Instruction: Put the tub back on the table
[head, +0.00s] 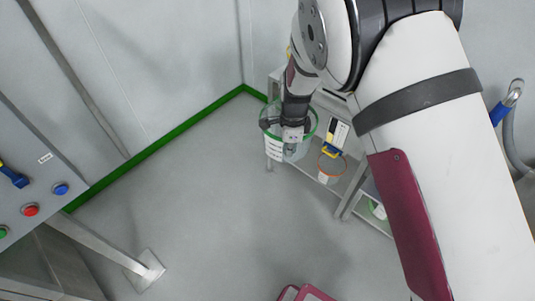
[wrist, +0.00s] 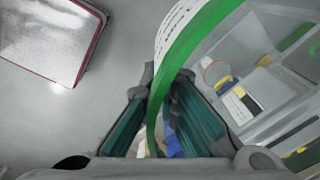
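A clear tub (head: 273,147) with a green rim and white markings hangs from my gripper (head: 291,132) in the head view. In the wrist view, the tub's green rim (wrist: 188,52) passes between the two fingers of my gripper (wrist: 168,88), which are close on either side of its wall. The tub looks roughly upright. The grey table (head: 353,181) with a lower shelf stands under and to the right of it. The tub overlaps the table's left end in the head view; I cannot tell its height above the top.
A smaller orange-rimmed container (head: 331,166) and a yellow, black and white item (head: 336,134) are on the table, close right of the tub. A green-rimmed white item (head: 377,209) sits lower down. A control panel (head: 32,190) stands left. The floor between is clear.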

